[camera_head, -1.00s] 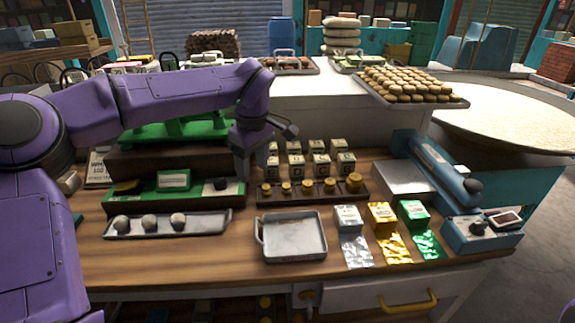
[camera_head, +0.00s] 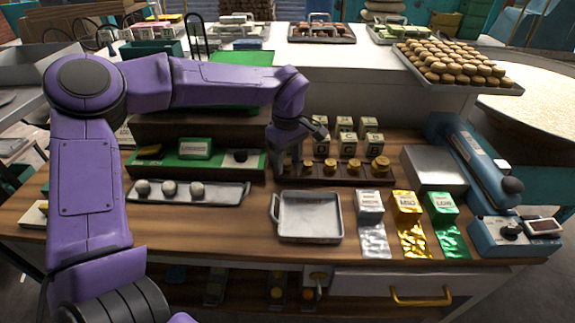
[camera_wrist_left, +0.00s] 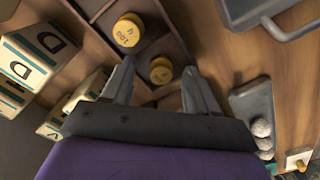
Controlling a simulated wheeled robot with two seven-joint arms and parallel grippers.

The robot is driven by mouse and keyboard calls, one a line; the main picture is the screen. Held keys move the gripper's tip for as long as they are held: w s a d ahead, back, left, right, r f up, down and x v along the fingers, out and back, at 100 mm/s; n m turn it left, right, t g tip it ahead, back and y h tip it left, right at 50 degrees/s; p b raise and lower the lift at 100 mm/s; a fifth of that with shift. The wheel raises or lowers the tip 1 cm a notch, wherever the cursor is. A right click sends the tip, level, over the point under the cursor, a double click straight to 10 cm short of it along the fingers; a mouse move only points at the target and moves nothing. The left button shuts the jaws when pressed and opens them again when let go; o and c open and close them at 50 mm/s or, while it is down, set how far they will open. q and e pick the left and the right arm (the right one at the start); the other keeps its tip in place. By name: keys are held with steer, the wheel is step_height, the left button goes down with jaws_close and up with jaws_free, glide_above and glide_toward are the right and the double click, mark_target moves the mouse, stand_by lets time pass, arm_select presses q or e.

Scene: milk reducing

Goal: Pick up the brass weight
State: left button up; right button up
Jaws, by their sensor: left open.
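Brass weights, such as this brass weight (camera_head: 330,166), stand in a row in a dark wooden rack (camera_head: 345,180) in the head view. My left gripper (camera_head: 287,174) points down at the rack's left end and hides part of it. In the left wrist view the open left gripper (camera_wrist_left: 158,75) has a small brass weight (camera_wrist_left: 161,70) showing between its fingertips, with no clear contact. A larger brass weight (camera_wrist_left: 128,30) with dark lettering sits in the neighbouring compartment. My right gripper is not in view.
Lettered blocks (camera_head: 349,145) stand just behind the rack. A metal pan (camera_head: 310,216) is in front, and a tray with pale balls (camera_head: 190,192) lies to the left. Silver, gold and green packets (camera_head: 407,207) and a blue device (camera_head: 475,165) are at the right.

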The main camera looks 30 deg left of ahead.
arm_select(q)
steer(key=shift+s+r, duration=0.15)
steer(key=shift+s, duration=0.05)
steer(key=shift+c, duration=0.6)
steer(key=shift+w+d, duration=0.1)
steer(key=shift+w, duration=0.05)
jaws_close()
